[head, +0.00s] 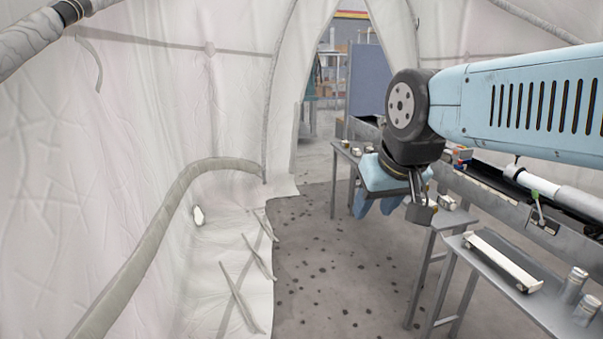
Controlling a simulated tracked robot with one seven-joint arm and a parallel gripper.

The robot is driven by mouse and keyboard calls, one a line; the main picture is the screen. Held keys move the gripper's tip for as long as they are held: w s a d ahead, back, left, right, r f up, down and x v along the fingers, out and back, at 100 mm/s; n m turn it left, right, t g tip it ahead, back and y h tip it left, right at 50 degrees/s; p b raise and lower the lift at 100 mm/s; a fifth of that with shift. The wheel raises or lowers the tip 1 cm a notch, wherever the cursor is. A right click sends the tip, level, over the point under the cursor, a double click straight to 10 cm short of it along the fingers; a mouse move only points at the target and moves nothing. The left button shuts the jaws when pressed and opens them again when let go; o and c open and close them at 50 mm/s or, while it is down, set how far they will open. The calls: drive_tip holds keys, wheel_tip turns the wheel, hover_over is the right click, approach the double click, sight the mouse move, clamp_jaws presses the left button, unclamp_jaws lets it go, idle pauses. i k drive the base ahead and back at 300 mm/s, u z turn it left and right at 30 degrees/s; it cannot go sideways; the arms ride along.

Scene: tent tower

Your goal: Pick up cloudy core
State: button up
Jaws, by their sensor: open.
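My gripper (376,206) hangs from my light-blue arm at the centre right, its blue fingers pointing down and apart. It is open, and I see nothing between the fingers. In the picture it overlaps the far metal table, and it hides part of that table. I cannot tell which thing is the cloudy core. Two grey cylindrical canisters (573,284) stand on the near metal table (498,305) at the lower right, apart from my gripper. Small light objects (357,150) sit on the far table (341,157), too small to make out.
A white bar-shaped item (502,260) lies on the near table. A long grey bench (487,198) runs behind the tables. White tent walls (150,130) close off the left, with loose rods (258,257) on the sheet. The speckled floor (320,255) is clear toward the tent opening.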

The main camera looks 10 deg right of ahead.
sight(544, 187)
drive_tip(key=z, duration=0.3)
drive_tip(key=i, duration=1.05)
drive_tip(key=z, duration=1.3)
drive_tip(key=i, duration=1)
drive_tip(key=z, duration=0.65)
drive_tip(key=k, duration=0.9)
drive_tip(key=z, duration=0.2)
drive_tip(key=i, duration=0.95)
drive_tip(key=u, duration=0.1)
